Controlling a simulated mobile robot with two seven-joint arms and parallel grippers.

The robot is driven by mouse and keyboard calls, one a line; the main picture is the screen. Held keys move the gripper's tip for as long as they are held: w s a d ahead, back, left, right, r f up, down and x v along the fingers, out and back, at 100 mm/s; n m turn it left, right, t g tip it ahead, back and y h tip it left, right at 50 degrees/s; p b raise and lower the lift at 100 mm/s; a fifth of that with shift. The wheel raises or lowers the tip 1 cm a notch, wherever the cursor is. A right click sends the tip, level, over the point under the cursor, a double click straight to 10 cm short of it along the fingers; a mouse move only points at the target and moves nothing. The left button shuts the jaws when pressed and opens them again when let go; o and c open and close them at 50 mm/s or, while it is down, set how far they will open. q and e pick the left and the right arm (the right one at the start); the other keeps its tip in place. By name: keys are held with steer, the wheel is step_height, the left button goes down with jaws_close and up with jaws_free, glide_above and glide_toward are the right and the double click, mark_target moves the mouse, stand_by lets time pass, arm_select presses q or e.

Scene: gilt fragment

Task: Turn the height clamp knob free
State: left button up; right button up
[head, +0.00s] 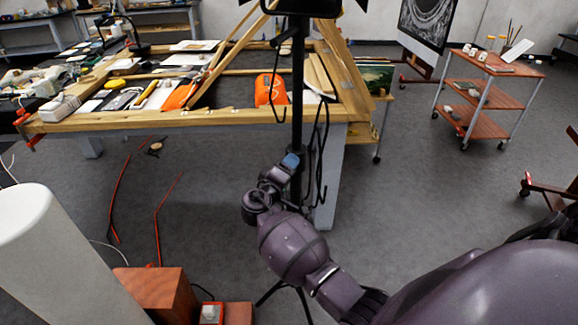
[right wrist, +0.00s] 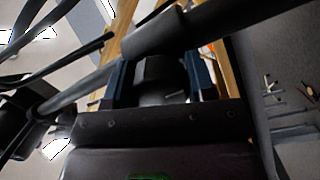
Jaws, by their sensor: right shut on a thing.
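A black stand (head: 297,95) with an upright pole rises in front of the workbench in the head view. My right gripper (head: 289,163) is at the pole, well below the bench top. In the right wrist view its two blue fingers (right wrist: 158,84) are on either side of a dark knob (right wrist: 155,72), shut on it. The knob sits against the collar (right wrist: 152,33) on the pole, which runs slanted across that view. In the head view the knob is hidden by the gripper. My left gripper is not in view.
A wooden workbench (head: 190,119) with tools and orange items stands just behind the stand. Black cables (head: 323,150) hang beside the pole. A red-shelved cart (head: 497,66) is at the right. Red strips (head: 118,195) lie on the floor at left. Open floor lies right of the stand.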

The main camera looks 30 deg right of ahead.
steer(key=n+p, duration=0.2)
steer(key=n, duration=0.3)
steer(key=shift+n, duration=0.4)
stand_by(0.3)
steer(key=o, duration=0.9)
steer(key=v, duration=1)
steer(key=shift+s+a+b, duration=0.25)
steer(key=shift+a+b, duration=0.1)
steer(key=shift+b, duration=0.05)
steer(key=shift+f, duration=0.1)
